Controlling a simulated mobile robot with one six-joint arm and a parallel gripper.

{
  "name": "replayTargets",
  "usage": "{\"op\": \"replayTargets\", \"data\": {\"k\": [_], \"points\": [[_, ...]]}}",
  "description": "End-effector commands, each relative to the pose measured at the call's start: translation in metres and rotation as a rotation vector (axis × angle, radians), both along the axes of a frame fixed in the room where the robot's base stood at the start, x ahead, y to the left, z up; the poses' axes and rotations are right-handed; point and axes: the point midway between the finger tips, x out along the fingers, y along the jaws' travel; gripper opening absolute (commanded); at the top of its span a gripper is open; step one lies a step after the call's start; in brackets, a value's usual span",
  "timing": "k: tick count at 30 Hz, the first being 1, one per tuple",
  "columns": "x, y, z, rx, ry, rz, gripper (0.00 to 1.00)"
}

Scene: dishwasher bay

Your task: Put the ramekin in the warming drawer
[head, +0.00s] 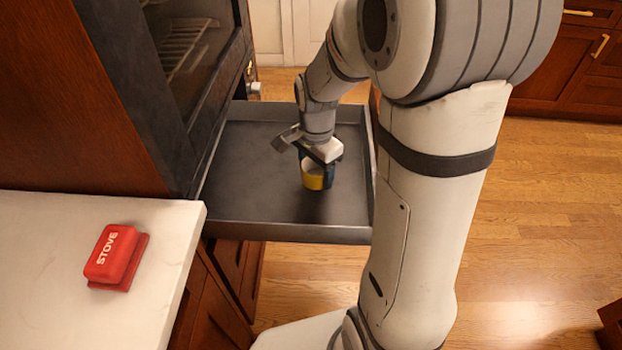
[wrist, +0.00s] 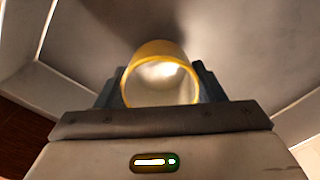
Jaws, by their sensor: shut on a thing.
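The ramekin (head: 313,179) is yellow outside with a pale inside. My gripper (head: 319,170) is shut on it, and it is inside the outline of the open warming drawer (head: 255,205), right of the drawer's middle in the head view. In the wrist view the ramekin (wrist: 160,52) sits between the two dark fingers (wrist: 160,88), its round opening facing the camera. The drawer floor (wrist: 90,40) shows behind it. I cannot tell whether the ramekin touches the floor. No other thing shows in the drawer.
The drawer's raised rim (head: 290,232) runs along its near side. A white counter (head: 60,270) with a red block marked STOVE (head: 116,256) is at the left. A dark oven with a wire rack (head: 185,45) stands above the drawer. Wooden floor (head: 540,220) is clear at the right.

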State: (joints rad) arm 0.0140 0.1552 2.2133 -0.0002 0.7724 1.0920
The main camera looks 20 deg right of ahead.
Motion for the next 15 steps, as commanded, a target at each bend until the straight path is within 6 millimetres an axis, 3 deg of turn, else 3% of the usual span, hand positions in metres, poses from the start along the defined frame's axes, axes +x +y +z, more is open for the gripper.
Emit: {"op": "replayTargets", "data": {"k": [7, 15], "points": [[-0.001, 0.001, -0.033, 0.0, 0.002, 0.001, 0.36], [0.0, 0.001, -0.034, 0.0, 0.0, 0.002, 0.36]]}}
